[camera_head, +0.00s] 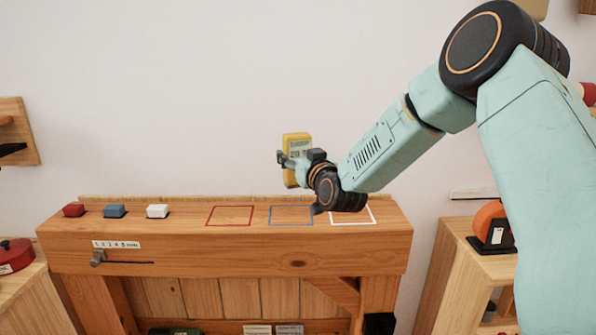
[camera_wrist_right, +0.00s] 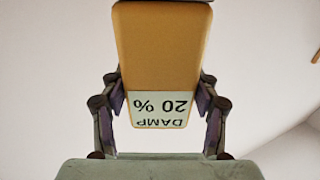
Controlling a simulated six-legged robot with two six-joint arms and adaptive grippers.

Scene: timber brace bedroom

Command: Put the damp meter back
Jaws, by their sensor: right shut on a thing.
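The damp meter (camera_head: 292,143) is a yellow handheld block with a pale display. My right gripper (camera_head: 288,160) is shut on it and holds it upright above the wooden bench, against the white wall. In the right wrist view the damp meter (camera_wrist_right: 160,50) sits between both fingers of my right gripper (camera_wrist_right: 163,95). Its label there reads "DAMP 20 %", upside down. My left gripper is not in view.
The wooden bench (camera_head: 180,232) has red (camera_head: 230,215), blue (camera_head: 270,222) and white (camera_head: 374,213) outlined squares. My right wrist partly covers the white square. Side shelves flank the bench.

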